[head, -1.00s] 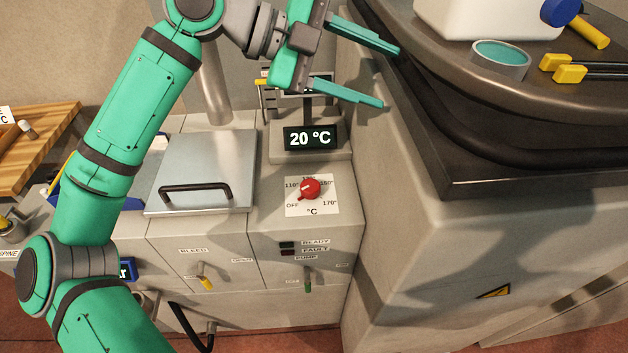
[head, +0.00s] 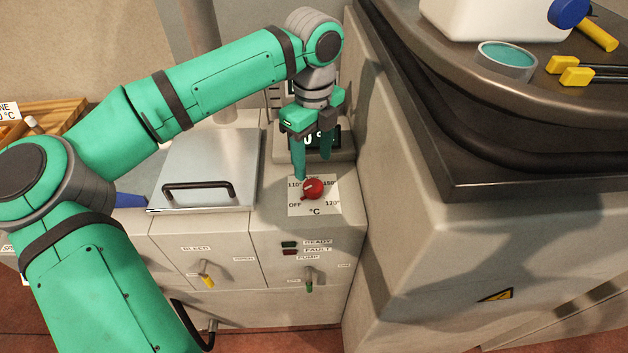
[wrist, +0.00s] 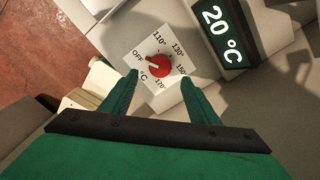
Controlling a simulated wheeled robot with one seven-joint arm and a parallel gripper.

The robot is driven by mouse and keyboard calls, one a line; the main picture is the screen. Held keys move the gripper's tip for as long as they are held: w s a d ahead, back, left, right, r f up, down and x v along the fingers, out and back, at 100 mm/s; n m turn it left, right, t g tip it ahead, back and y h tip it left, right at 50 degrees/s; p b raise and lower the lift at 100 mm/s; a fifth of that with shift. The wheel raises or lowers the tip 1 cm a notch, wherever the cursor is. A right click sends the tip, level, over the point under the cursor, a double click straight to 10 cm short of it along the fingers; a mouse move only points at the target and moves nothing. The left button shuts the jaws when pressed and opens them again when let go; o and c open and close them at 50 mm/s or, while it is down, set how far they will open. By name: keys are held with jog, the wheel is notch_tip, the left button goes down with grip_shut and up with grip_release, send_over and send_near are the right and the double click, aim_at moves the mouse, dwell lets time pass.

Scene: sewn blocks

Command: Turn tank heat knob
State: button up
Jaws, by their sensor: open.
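The red heat knob (head: 313,188) sits on a white dial plate (head: 328,208) on top of the tank unit. In the wrist view the knob (wrist: 158,65) shows a white pointer mark aimed toward OFF, with 110° to 170° marked around it. My gripper (head: 313,168) points down just above and behind the knob. In the wrist view its two green fingers (wrist: 158,85) are spread apart, with the knob beyond their tips and between their lines. Nothing is held. The display (wrist: 221,35) reads 20 °C; in the head view my gripper partly covers it.
A metal lid with a black handle (head: 197,187) lies left of the dial. A grey cabinet wall (head: 400,220) rises close on the right. Ready, fault and pump controls (head: 309,275) are on the front panel below.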

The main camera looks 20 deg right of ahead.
aim_at(313, 185)
notch_tip(313, 185, down, 8)
dwell(0.4)
jog(key=c, duration=1)
